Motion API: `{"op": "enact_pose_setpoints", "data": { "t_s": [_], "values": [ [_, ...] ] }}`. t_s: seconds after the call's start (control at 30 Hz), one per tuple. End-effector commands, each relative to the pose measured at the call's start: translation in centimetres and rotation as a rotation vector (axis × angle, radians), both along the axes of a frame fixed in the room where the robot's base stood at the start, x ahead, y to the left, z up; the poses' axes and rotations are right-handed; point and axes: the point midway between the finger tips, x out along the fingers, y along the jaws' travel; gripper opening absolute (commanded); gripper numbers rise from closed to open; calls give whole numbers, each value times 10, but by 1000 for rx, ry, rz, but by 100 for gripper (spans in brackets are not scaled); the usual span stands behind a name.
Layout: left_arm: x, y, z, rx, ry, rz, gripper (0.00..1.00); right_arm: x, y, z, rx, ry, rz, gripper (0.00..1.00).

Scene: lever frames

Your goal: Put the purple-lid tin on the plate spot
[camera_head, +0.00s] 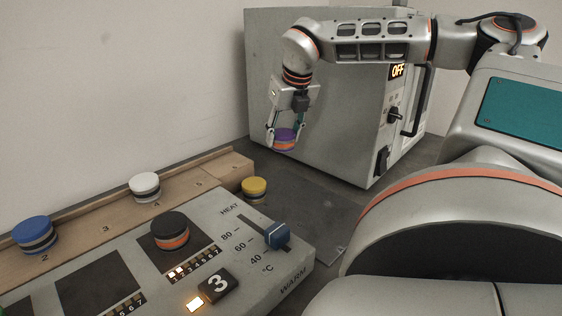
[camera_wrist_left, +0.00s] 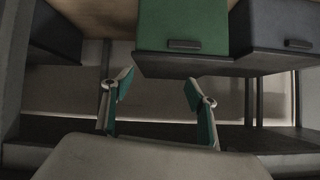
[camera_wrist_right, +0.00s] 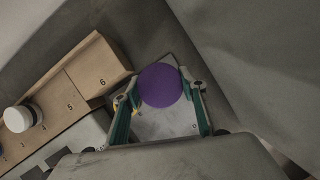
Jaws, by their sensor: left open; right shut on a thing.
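The purple-lid tin (camera_head: 285,139) has an orange band and is held in the air by my right gripper (camera_head: 283,145), which is shut around it. In the right wrist view its round purple lid (camera_wrist_right: 160,85) shows between the two fingers. A flat grey plate (camera_head: 315,215) lies on the table below it, right of the wooden rack. A dark square (camera_head: 98,288) on the heater panel is bare. A black-lid tin (camera_head: 170,229) with an orange band stands on another dark square. My left gripper (camera_wrist_left: 158,92) is open and empty, facing a green box or drawer front (camera_wrist_left: 183,25).
A numbered wooden rack (camera_head: 108,228) holds a blue-lid tin (camera_head: 37,235) and a white-lid tin (camera_head: 145,186). A yellow-lid tin (camera_head: 254,189) stands near its right end. The heater panel has a blue slider (camera_head: 271,234). A large grey cabinet (camera_head: 310,100) reading OFF stands behind my right gripper.

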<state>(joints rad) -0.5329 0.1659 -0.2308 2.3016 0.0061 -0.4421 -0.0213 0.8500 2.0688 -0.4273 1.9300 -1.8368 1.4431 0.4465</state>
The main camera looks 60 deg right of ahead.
Motion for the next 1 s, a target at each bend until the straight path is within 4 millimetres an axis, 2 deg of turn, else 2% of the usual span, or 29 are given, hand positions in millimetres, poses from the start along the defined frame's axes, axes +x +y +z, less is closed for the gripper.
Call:
{"op": "enact_pose_setpoints", "data": {
  "t_s": [0.03,0.2,0.47,0.63,0.77,1.0],
  "values": [
    [0,-1,-1,-5,1,0,58,1,1,-15,2,2,3,18],
    [2,-5,2,-18,-6,1,58,0,1,-48,1,1,2,18],
    [2,-7,2,-24,-9,0,58,0,0,-69,0,0,1,18],
    [1,-9,0,-33,-6,0,58,0,0,-95,1,3,1,18],
    [3,-11,3,-40,-13,1,58,0,0,-104,-1,-1,1,18],
    [6,-12,9,-45,-23,3,58,0,0,-104,-1,-2,0,18]
  ]
}}
